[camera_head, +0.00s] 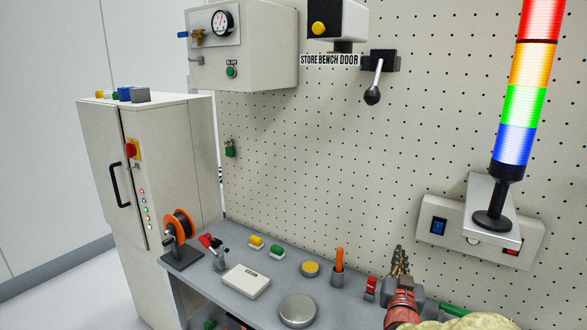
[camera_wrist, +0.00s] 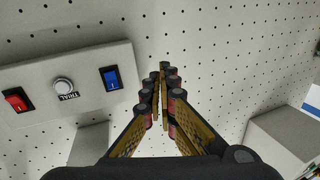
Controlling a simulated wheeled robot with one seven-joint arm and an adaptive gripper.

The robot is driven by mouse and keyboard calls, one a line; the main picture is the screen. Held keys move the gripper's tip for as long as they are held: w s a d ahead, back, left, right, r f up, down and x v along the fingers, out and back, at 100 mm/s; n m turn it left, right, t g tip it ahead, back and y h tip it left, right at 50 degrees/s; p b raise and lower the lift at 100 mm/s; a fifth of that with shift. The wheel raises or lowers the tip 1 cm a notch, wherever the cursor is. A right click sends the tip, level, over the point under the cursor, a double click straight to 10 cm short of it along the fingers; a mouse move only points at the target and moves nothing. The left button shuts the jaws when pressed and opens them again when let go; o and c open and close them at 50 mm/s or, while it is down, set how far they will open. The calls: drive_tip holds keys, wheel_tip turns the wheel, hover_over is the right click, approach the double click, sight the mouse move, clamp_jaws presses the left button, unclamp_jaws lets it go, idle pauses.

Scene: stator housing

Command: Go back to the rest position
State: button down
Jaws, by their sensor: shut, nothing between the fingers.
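My gripper (camera_wrist: 163,72) is shut and empty in the wrist view, its fingers converging in front of the perforated wall panel. In the head view my gripper (camera_head: 399,258) shows at the lower right, above the back of the bench, with my arm entering from the bottom edge. No stator housing can be made out in either view.
The grey bench (camera_head: 195,285) carries a round metal disc (camera_head: 297,310), a white box (camera_head: 246,281) and an orange spool (camera_head: 180,224). A switch panel (camera_wrist: 65,88) is left of my fingers. A cabinet (camera_head: 165,160) stands left.

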drive_tip(key=s+a+r+n+g+y, duration=0.1)
drive_tip(key=s+a+n+g+y, duration=0.3)
drive_tip(key=s+a, duration=0.6)
drive_tip(key=s+f+g+y, duration=0.1)
drive_tip(key=s+f+g, duration=0.2)
drive_tip(key=s, duration=2.4)
drive_tip(key=g, duration=0.4)
drive_tip(key=shift+a+f+g+y, duration=0.2)
drive_tip(key=shift+f+g+y, duration=0.1)
drive_tip(key=shift+g, duration=0.1)
drive_tip(key=c, duration=2.6)
unclamp_jaws()
